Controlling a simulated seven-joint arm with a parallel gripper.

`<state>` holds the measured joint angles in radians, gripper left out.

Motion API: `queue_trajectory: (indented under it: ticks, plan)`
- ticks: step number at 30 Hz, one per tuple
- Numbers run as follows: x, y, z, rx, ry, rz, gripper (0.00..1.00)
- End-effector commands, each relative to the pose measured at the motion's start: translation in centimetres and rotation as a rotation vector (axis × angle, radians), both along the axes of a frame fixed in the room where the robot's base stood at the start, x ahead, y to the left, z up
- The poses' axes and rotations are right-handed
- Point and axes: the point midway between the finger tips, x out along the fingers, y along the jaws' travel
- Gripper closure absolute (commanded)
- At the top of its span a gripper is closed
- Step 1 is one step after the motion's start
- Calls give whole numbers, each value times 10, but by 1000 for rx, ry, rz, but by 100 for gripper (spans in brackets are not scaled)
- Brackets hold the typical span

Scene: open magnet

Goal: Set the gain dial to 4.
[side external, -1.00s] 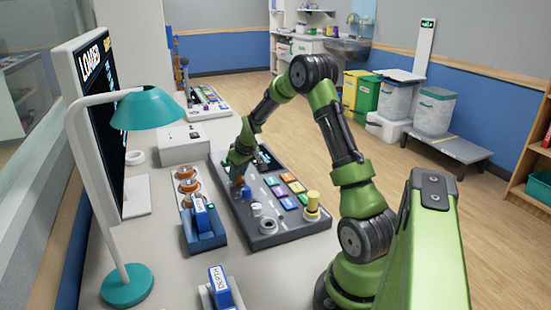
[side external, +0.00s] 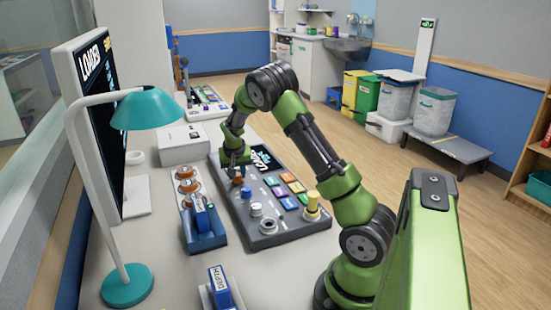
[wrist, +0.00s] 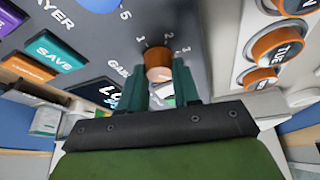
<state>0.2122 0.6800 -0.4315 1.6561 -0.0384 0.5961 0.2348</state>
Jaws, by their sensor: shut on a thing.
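The gain dial is a small orange knob (wrist: 158,58) on the dark control panel (wrist: 205,18). In the wrist view it sits between the two teal fingers of my gripper (wrist: 158,74), which is shut on it. The numbers 1, 2 and 3 show around the knob, and part of the word GAIN is at its left. The pointer's setting cannot be read. In the side view my gripper (side external: 236,168) reaches down to the far left of the panel (side external: 285,238), with the orange knob (side external: 237,180) just below it.
A blue knob (side external: 246,193) is close to the dial. A unit with orange-ringed buttons (side external: 187,185) stands left. A teal lamp (side external: 148,108) is at the front left.

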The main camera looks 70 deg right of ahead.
Motion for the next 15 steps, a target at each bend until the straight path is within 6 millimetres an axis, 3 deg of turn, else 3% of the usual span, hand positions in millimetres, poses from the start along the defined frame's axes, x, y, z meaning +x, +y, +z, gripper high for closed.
queue_trajectory:
  ticks: [15]
  plan:
    - [-1,1,-1,3,5,-39,99]
